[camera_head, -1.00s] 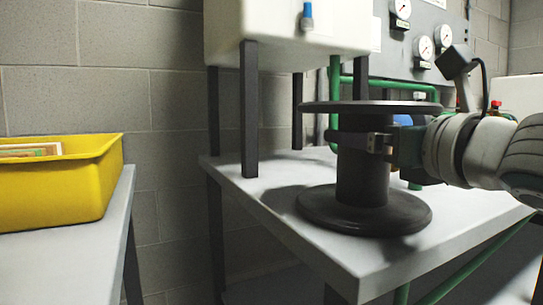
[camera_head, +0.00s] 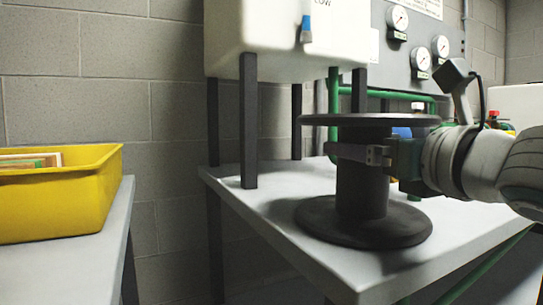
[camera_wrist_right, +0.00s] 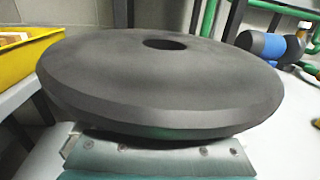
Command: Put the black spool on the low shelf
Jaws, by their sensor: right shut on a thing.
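The black spool (camera_head: 362,190) is upright over the grey shelf (camera_head: 300,258) under the white box, near its front edge. Its lower flange is at the shelf surface; I cannot tell whether it rests on it or hangs just above. My right gripper (camera_head: 372,154) is shut on the spool's core, just below the top flange, coming in from the right. In the right wrist view the top flange (camera_wrist_right: 160,85) with its centre hole fills the middle and hides the core and fingers. My left gripper is not in view.
A white box (camera_head: 285,40) on dark legs stands over the back of the shelf. Green pipes (camera_head: 333,105) and a gauge panel (camera_head: 420,25) are behind. A yellow bin (camera_head: 60,205) sits on a separate table (camera_head: 100,260) at left, across a gap.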

